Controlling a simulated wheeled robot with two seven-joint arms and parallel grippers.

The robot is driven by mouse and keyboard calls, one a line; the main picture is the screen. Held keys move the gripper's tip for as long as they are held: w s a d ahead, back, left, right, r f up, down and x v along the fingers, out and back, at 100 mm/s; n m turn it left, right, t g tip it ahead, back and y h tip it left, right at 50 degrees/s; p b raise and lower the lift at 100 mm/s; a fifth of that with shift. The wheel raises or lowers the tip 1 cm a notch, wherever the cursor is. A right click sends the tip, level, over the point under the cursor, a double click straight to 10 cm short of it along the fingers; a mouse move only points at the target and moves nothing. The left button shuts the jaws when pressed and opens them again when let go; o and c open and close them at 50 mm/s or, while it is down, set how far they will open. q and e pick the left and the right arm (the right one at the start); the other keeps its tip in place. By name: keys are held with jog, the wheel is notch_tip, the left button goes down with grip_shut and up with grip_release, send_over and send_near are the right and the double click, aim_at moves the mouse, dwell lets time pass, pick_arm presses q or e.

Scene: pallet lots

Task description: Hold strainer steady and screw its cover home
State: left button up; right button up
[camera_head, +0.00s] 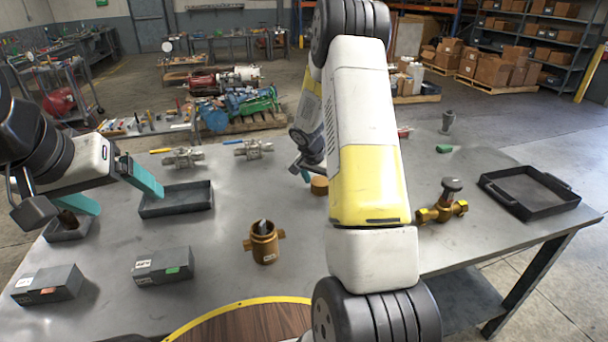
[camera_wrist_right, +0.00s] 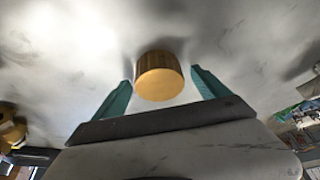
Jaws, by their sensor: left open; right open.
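The brass strainer (camera_head: 264,246) stands upright on the grey bench, with side ports and a grey tip showing in its open top. A round brass cap, apparently its cover (camera_head: 319,186), sits apart on the bench, behind and right of it. The cover also shows in the right wrist view (camera_wrist_right: 159,77), between the teal fingers of my right gripper (camera_wrist_right: 160,92), which is open with a gap on both sides. In the head view my right arm hides most of that gripper. My left gripper (camera_head: 114,190) is open and empty above the left of the bench, away from the strainer.
A dark tray (camera_head: 148,212) and a small bin (camera_head: 66,234) lie near my left gripper. Two grey boxes (camera_head: 164,266) (camera_head: 47,286) sit front left. A brass valve (camera_head: 441,209) and black tray (camera_head: 513,207) are at right. Steel valves (camera_head: 183,158) lie at the back.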

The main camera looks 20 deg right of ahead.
aim_at(322, 179)
jog(key=shift+c, duration=0.5)
jog(key=c, duration=1.4)
jog(key=shift+c, duration=0.3)
jog(key=shift+r, duration=0.45)
notch_tip(322, 179, up, 3)
jog(key=shift+a, duration=0.1)
jog(key=s+a, duration=0.2)
jog(key=s, duration=0.2)
jog(key=s+a, duration=0.3)
jog(key=s, duration=0.2)
jog(key=s+a+r, duration=0.1)
jog(key=s+a, duration=0.2)
jog(key=s, duration=0.1)
jog(key=shift+s+a+r, duration=0.1)
jog(key=shift+s+a, duration=0.1)
jog(key=shift+s, duration=0.05)
